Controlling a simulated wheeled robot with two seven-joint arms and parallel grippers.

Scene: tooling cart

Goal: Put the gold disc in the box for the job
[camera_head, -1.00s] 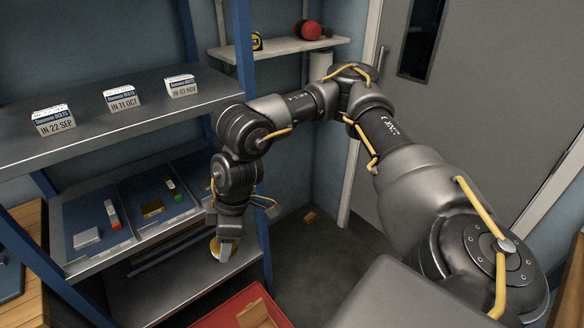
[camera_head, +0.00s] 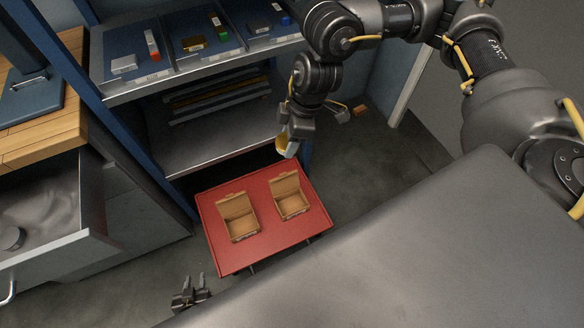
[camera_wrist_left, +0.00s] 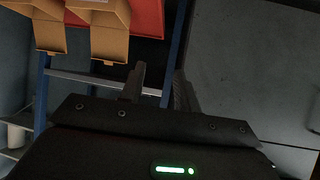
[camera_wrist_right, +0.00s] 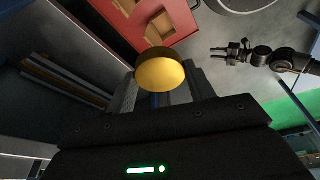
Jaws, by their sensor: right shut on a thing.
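The gold disc (camera_head: 281,146) is in my right gripper (camera_head: 289,148), held in the air beyond the right-hand box. It also shows large between the fingers in the right wrist view (camera_wrist_right: 160,73). Two open cardboard boxes, a left one (camera_head: 242,229) and a right one (camera_head: 292,207), stand side by side on the red cart top (camera_head: 220,261), lids up on the far side. Both look empty; their front labels are too small to read. My left gripper (camera_head: 195,278) is empty, its fingers apart, below the cart's near-left edge. The boxes also show in the left wrist view (camera_wrist_left: 108,42).
An open drawer (camera_head: 50,240) and a wooden bench (camera_head: 45,130) are at left. A small brown block (camera_head: 360,110) lies on the floor. The red top around the boxes is clear.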

